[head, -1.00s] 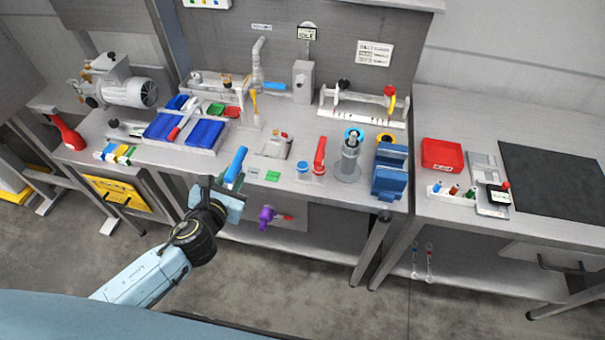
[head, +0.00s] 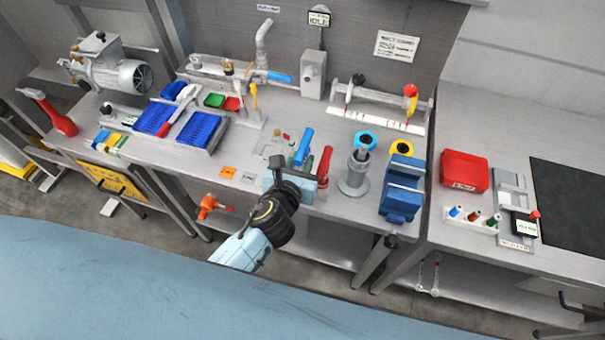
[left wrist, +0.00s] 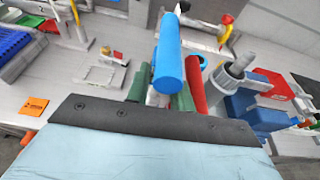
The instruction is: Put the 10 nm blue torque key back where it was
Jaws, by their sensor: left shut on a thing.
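My left gripper (head: 293,187) is shut on the blue torque key (head: 304,146), whose handle stands up above the jaws, tilted a little. The blue handle also shows large in the left wrist view (left wrist: 168,62). A red-handled key (head: 323,164) stands just right of it; its red handle also shows behind the blue one in the left wrist view (left wrist: 196,84). Green handles or cylinders (left wrist: 182,100) show low beside the blue handle. The key's lower end and most of the holder under it are hidden by my gripper, so I cannot tell whether the key is seated. My right gripper is out of view.
An orange card (head: 228,172) lies to the left. Blue trays (head: 201,132) and a tool rack (head: 381,112) stand farther back.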

